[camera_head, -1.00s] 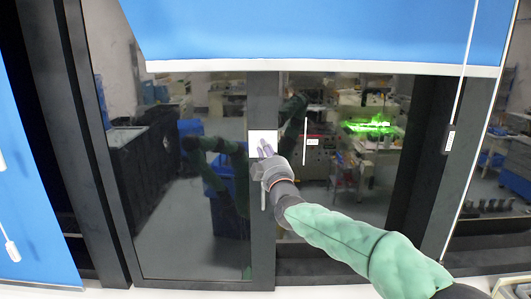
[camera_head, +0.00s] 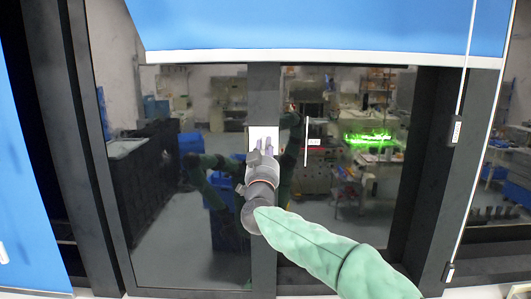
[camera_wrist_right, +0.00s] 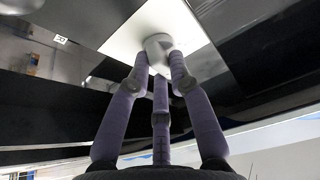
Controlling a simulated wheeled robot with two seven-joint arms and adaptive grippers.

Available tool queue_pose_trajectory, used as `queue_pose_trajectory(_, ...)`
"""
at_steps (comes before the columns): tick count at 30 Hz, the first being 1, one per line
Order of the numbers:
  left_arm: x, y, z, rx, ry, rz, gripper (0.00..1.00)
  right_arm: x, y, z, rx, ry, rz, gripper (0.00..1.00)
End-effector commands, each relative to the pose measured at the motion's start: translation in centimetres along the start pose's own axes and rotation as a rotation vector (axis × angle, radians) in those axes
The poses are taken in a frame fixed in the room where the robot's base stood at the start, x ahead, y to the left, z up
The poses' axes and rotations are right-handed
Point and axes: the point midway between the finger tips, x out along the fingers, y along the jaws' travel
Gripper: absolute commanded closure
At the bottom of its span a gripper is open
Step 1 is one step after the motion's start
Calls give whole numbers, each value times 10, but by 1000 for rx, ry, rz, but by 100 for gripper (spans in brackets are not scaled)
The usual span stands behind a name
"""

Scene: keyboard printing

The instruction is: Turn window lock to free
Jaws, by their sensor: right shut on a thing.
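The window lock shows in the right wrist view as a pale grey round knob (camera_wrist_right: 157,42) on a white square plate (camera_wrist_right: 190,25). In the head view the white plate (camera_head: 263,131) sits on the dark middle window post (camera_head: 264,95), and my gripper hides the knob. My right gripper (camera_head: 263,147) reaches up to the plate from below. In the wrist view its purple fingers (camera_wrist_right: 160,62) are closed around the knob. I cannot read which way the lock is turned. My left gripper is not in view.
Dark glass panes (camera_head: 180,250) flank the post and mirror my green arms. A blue blind (camera_head: 320,28) hangs across the top, with a cord (camera_head: 466,70) at right. Another blue blind (camera_head: 25,210) hangs at far left. A lab shows through the glass.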

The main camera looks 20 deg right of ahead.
Motion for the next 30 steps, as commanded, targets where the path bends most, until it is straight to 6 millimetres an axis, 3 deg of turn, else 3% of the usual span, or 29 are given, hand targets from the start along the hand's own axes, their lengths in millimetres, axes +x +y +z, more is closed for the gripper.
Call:
queue_pose_trajectory(15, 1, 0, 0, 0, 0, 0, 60, 0, -3, 0, 421, 2, 174, 100)
queue_pose_trajectory(30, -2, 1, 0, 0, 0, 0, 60, 0, -4, 0, 607, 2, 251, 100)
